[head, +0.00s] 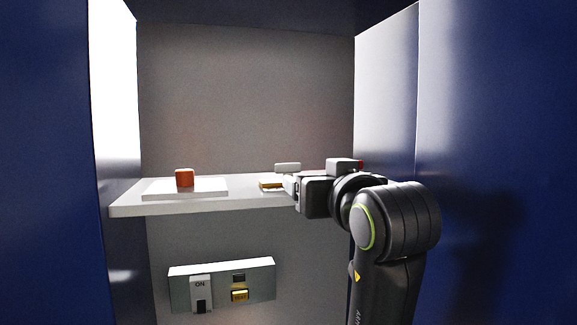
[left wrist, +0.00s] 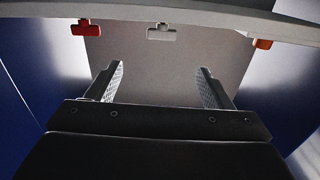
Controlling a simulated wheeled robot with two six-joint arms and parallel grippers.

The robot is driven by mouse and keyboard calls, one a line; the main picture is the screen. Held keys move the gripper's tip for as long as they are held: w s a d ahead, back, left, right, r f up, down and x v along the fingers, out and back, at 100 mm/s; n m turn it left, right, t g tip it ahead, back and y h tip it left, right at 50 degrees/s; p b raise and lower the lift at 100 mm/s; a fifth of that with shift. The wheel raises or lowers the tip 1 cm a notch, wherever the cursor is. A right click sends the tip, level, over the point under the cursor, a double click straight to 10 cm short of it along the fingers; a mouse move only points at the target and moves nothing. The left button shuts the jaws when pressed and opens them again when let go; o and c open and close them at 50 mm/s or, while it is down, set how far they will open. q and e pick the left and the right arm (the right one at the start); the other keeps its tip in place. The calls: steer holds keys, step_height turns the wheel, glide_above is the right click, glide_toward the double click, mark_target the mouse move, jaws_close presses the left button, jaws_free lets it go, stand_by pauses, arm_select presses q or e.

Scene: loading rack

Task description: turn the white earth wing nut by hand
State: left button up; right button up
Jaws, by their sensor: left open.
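The white wing nut (left wrist: 161,34) is a pale T-shaped piece at the shelf, at top centre of the left wrist view, which looks upside down. In the head view a white bar on a short stem (head: 288,166) stands over the shelf and looks like the same nut. My left gripper (left wrist: 160,72) is open and empty, its two fingers apart on either side of the nut's line and short of it. In the head view the gripper (head: 296,188) and wrist hide part of the shelf's right side. My right gripper is not in view.
A red wing nut (left wrist: 86,29) is beside the white one. A yellow piece (head: 271,184) lies near the gripper. A switch panel (head: 220,281) is below. Blue walls flank the bay.

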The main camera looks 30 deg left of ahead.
arm_select(q)
steer(key=p, duration=0.9)
glide_toward(289, 164)
steer(key=x, duration=0.9)
steer(key=shift+w+a+r, duration=0.1)
steer(key=shift+a+r, duration=0.05)
steer(key=shift+a, duration=0.05)
steer(key=shift+w+a, duration=0.4)
steer(key=shift+a, duration=0.05)
steer(key=shift+c, duration=0.3)
